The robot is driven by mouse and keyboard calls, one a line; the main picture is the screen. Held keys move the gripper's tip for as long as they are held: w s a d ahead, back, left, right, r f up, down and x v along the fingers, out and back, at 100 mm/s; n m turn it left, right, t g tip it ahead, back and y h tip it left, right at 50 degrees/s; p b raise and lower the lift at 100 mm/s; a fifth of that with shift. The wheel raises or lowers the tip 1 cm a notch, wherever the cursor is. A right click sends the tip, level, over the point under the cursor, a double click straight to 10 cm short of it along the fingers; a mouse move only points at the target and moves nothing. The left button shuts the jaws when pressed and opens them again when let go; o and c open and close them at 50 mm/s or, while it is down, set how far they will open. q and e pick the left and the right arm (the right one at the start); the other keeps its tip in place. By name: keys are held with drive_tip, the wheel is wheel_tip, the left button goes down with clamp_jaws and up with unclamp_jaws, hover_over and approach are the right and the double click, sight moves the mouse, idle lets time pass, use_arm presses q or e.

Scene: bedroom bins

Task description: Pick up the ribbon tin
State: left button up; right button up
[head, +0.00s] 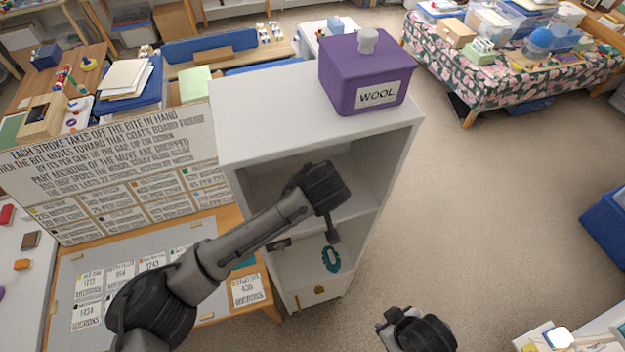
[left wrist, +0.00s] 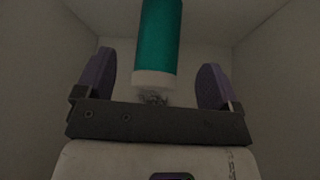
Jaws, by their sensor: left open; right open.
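A teal cylinder with a pale lower end (left wrist: 160,35), which seems to be the ribbon tin, stands out between and beyond the fingers in the left wrist view. My left gripper (left wrist: 157,72) is open, with one purple-padded finger to each side of it. Gaps show on both sides, so the fingers do not grip it. In the head view my left arm reaches to the white shelf unit (head: 265,107), and its wrist hides part of the opening. My right gripper (head: 388,320) is open and empty, low in the head view, away from the shelf.
A purple bin marked WOOL (head: 340,75) stands on top of the shelf unit. Pale walls close around the left gripper.

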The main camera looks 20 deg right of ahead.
use_arm(q)
drive_tip(key=shift+w+d+p, duration=0.15)
drive_tip(key=shift+w+d, duration=0.05)
drive_tip(key=shift+w, duration=0.55)
drive_tip(key=shift+w+d+p, duration=0.15)
drive_tip(key=shift+w+p, duration=0.05)
drive_tip(key=shift+w, duration=0.55)
drive_tip(key=shift+w+d+p, duration=0.15)
drive_tip(key=shift+w+d, duration=0.05)
drive_tip(key=shift+w, duration=0.55)
drive_tip(key=shift+w+f, duration=0.1)
drive_tip(key=shift+w, duration=0.05)
drive_tip(key=shift+w+d+f+p, duration=0.1)
drive_tip(key=shift+w+f+p, duration=0.05)
drive_tip(key=shift+f+p, duration=0.25)
drive_tip(key=shift+c, duration=0.3)
drive_tip(key=c, duration=1.1)
